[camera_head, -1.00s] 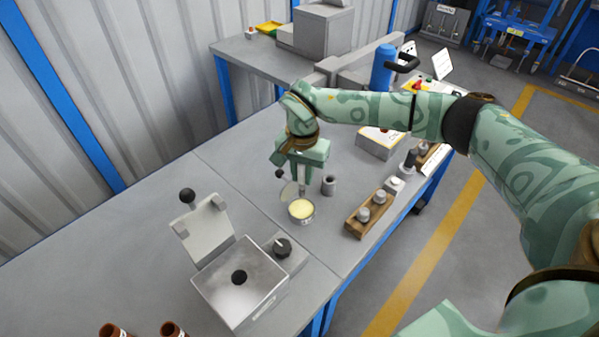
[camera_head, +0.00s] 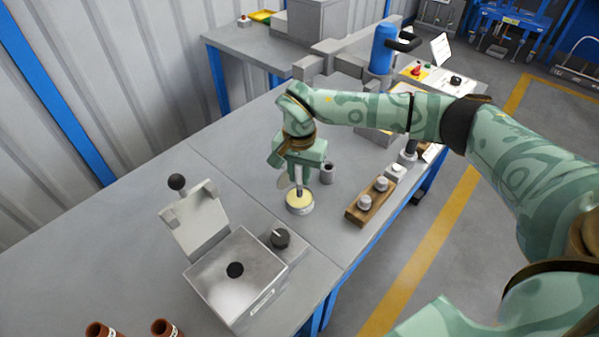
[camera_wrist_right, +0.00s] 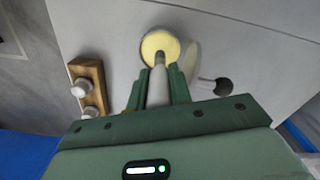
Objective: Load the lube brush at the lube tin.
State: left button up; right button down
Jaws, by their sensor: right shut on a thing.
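The lube tin (camera_head: 300,208) is a small round open tin with pale yellow lube, standing on the grey bench. It also shows in the right wrist view (camera_wrist_right: 160,41). My right gripper (camera_head: 298,178) is above the tin, shut on the lube brush (camera_head: 299,191), a slim grey handle. In the right wrist view my right gripper (camera_wrist_right: 158,82) grips the brush (camera_wrist_right: 159,75), and its far end overlaps the yellow surface. I cannot tell how deep the brush tip sits. My left gripper is not in view.
A grey cup (camera_head: 327,172) stands just right of the tin. A wooden block with metal knobs (camera_head: 371,203) lies further right. A steel box (camera_head: 238,279) with raised lid stands in front. Two brown cylinders (camera_head: 166,328) are at the lower edge. The left bench is clear.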

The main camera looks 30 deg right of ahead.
jog(key=shift+f, duration=0.5)
dwell(0.5)
dwell(1.2)
notch_tip(320, 180, up, 7)
jog(key=p, duration=0.5)
jog(key=shift+r+p, duration=0.1)
jog(key=shift+p, duration=0.2)
dwell(0.6)
